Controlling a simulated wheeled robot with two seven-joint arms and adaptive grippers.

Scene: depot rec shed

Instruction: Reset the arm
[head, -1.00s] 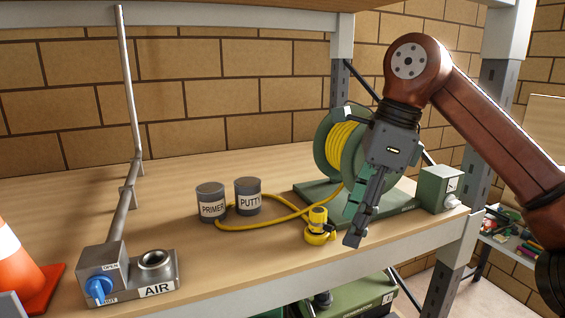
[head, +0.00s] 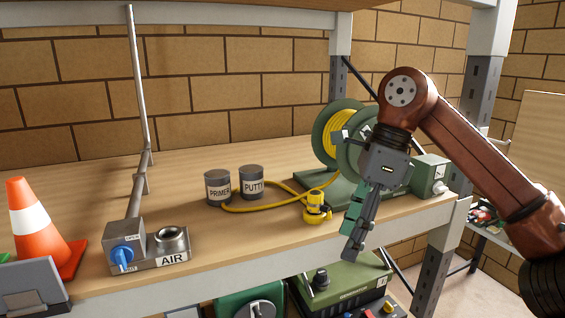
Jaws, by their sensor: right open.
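My right gripper (head: 352,238) hangs fingers down at the shelf's front edge, to the right of the yellow hose fitting. Its jaws are open and hold nothing. My right arm is brown and comes in from the right.
On the wooden shelf (head: 90,198) are a hose reel (head: 325,128) with a yellow fitting (head: 316,208), PRIMER (head: 218,190) and PUTTY (head: 252,184) cans, an AIR socket block (head: 174,246) and an orange cone (head: 38,235). Green equipment (head: 345,283) sits below. The shelf's back left is clear.

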